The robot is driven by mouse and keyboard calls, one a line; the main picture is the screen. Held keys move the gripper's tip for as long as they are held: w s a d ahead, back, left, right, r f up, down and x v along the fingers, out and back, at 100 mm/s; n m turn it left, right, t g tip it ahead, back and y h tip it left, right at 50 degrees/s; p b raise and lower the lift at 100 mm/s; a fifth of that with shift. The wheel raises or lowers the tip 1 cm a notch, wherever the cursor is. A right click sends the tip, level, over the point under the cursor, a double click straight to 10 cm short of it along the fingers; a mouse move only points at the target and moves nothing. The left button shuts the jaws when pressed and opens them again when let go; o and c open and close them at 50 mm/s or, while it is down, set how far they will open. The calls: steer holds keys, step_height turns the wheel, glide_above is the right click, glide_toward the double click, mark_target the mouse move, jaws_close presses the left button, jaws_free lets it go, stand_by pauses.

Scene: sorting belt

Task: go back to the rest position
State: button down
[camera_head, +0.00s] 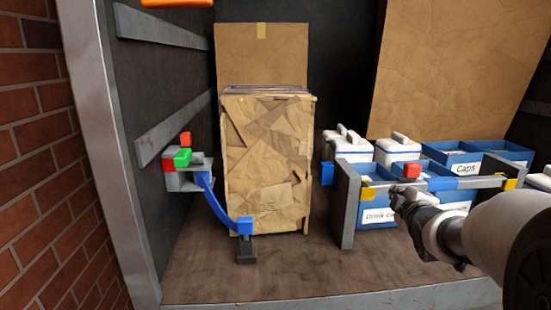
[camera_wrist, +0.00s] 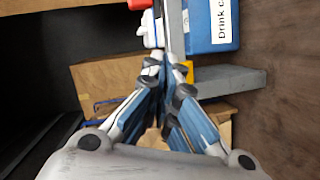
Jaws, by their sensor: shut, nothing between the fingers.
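My gripper (camera_head: 402,198) shows at the right of the head view, in front of the blue bins. In the wrist view my gripper (camera_wrist: 163,75) has its fingers together at the tips, with nothing between them. A blue bin labelled "Drink c…" (camera_head: 378,218) is close behind my gripper; its label also shows at the top of the wrist view (camera_wrist: 222,20). A blue bin labelled "Caps" (camera_head: 465,168) stands farther back.
A tall brown-wrapped package (camera_head: 268,160) stands left of centre. A grey upright panel (camera_head: 346,205) stands before the bins. A wall bracket with red and green blocks (camera_head: 185,160) and a curved blue strap (camera_head: 218,208) is at left. The front floor (camera_head: 290,275) is clear.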

steer(key=s+a+f+m+g+y, duration=0.1)
steer(key=s+a+f+m+g, duration=0.2)
steer(key=s, duration=1)
steer(key=s+a+f+m+g+y, duration=0.1)
steer(key=s+a+f+m+g, duration=0.3)
steer(key=s+a, duration=0.6)
steer(key=s+a+f+m+g+y, duration=0.1)
steer(key=s+a+f+m+g, duration=0.2)
steer(key=s, duration=1.2)
steer(key=a+m, duration=0.2)
steer(key=a, duration=0.2)
steer(key=shift+s+f+y, duration=0.3)
steer(key=shift+f+y, duration=0.05)
steer(key=shift+y, duration=0.05)
